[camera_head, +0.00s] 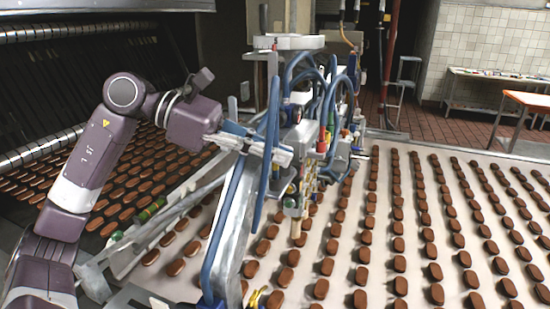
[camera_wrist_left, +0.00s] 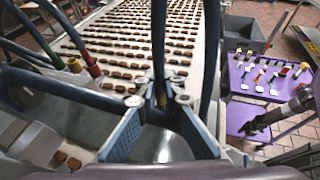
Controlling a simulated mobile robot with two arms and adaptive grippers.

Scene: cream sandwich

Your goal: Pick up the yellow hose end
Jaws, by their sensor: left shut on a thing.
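My left gripper (camera_head: 284,156) reaches in from the left among the blue hoses of the machine. In the left wrist view its two blue fingers (camera_wrist_left: 160,102) are closed around a dark blue hose (camera_wrist_left: 158,45). This hose comes down from above to the fingertips. In the left wrist view a dark gripper (camera_wrist_left: 257,126), probably my right one, shows small at the right.
A conveyor (camera_head: 340,298) with rows of brown biscuits runs under the machine. The depositing machine (camera_head: 290,42) with many hoses crowds the left gripper. In the left wrist view a purple tray (camera_wrist_left: 236,84) holds several small tools. A tiled floor lies behind.

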